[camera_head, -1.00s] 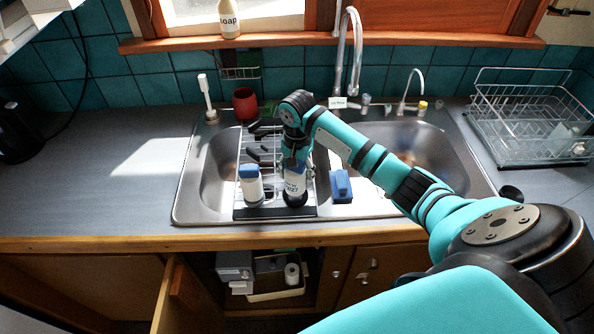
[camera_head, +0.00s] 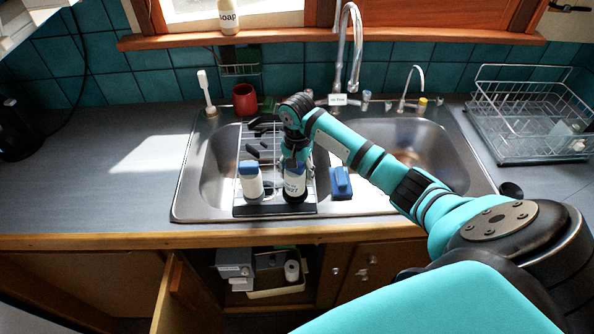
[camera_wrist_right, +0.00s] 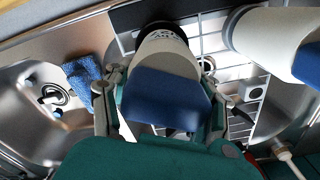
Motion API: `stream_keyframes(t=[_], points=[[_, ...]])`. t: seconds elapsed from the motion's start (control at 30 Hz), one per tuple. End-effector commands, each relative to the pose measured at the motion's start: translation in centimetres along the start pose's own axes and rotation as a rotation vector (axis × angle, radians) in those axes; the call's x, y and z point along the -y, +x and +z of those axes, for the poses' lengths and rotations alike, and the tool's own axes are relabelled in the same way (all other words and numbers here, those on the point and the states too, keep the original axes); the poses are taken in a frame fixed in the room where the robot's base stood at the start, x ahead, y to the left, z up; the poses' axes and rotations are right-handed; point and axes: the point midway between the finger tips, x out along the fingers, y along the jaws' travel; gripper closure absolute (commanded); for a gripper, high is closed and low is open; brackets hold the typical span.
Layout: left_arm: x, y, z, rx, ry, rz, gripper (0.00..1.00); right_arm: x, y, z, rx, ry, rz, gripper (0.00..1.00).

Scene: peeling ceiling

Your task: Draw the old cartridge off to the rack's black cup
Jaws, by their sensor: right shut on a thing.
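The old cartridge, a white cylinder with dark lettering (camera_head: 295,184), stands near the front right of the wire rack (camera_head: 245,212). Its foot is dark, and the black cup (camera_head: 296,197) shows around it; I cannot tell how deep it sits. My right gripper (camera_head: 293,164) is shut on its upper part from above. In the right wrist view its blue cap (camera_wrist_right: 165,97) lies between the fingers. A second white cartridge with a blue cap (camera_head: 250,182) stands upright on the rack just to the left, apart from the gripper. My left gripper is not in view.
A blue sponge or cloth (camera_head: 341,184) lies on the sink divider right of the rack. A red cup (camera_head: 244,99) and a tall tap (camera_head: 346,60) stand behind. A dish rack (camera_head: 530,120) is at the right.

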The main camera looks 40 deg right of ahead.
Motion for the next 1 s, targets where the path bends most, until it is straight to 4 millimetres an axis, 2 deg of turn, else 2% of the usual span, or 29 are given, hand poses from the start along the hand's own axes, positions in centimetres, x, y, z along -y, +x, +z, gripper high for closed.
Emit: stream_keyframes(t=[0.23, 0.27, 0.43, 0.77, 0.87, 1.0], points=[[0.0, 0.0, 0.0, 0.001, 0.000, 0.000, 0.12, -0.1, 0.3, 0.3, 0.007, -0.004, 0.007, 1.00], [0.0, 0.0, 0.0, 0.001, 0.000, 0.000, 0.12, -0.1, 0.3, 0.3, 0.007, -0.004, 0.007, 0.41], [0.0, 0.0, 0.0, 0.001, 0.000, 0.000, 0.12, -0.1, 0.3, 0.3, 0.006, -0.003, 0.007, 0.19], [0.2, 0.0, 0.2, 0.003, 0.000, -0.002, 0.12, -0.1, 0.0, 0.2, 0.003, -0.002, 0.004, 0.17], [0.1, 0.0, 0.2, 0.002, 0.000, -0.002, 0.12, 0.0, -1.0, 0.1, 0.002, -0.003, 0.002, 0.17], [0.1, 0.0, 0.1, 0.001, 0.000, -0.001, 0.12, 0.1, -3.7, 0.1, 0.001, -0.003, -0.001, 0.17]])
